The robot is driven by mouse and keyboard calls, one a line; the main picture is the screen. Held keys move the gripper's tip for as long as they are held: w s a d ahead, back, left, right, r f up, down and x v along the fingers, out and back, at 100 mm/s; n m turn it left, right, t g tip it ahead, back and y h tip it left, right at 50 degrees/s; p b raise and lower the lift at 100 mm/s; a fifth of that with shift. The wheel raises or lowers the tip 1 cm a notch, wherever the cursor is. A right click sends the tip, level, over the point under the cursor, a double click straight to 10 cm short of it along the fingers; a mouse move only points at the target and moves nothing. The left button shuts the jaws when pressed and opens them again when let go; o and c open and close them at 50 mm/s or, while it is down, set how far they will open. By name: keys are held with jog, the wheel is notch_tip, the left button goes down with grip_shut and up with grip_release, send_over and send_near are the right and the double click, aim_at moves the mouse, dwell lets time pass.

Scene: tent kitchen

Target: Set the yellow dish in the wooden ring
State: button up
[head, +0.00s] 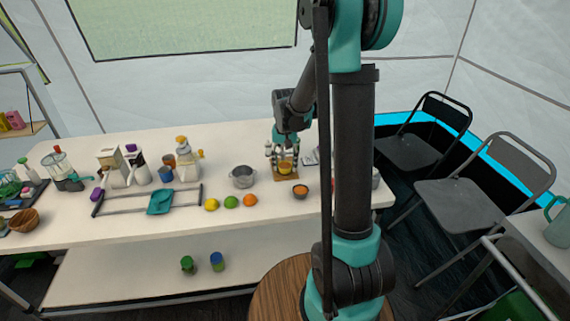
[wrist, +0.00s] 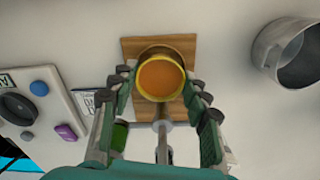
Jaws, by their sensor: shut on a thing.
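The yellow dish (wrist: 142,88) has a round yellow rim and an orange-brown inside. My gripper (wrist: 160,90) is shut on it, with fingers at both sides. The dish also shows small in the head view (head: 285,169), below my gripper (head: 286,153). A square wooden piece (wrist: 130,48) lies under the dish, and its edge also shows in the head view (head: 284,190). The dish covers its middle, so I cannot make out a ring opening. I cannot tell whether the dish touches the wood.
A metal pot (head: 242,177) stands left of the wooden piece. An orange fruit (head: 250,200), a green one (head: 231,202) and a yellow one (head: 211,205) lie in front. The white table (head: 150,222) is clear along its front edge.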

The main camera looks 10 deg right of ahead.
aim_at(285, 165)
jog(key=shift+f, duration=0.15)
jog(key=shift+r, duration=0.85)
dwell(2.6)
jog(key=shift+f, duration=0.85)
dwell(0.7)
jog(key=o, duration=0.6)
jog(key=shift+r, duration=0.1)
jog(key=shift+r, duration=5.45)
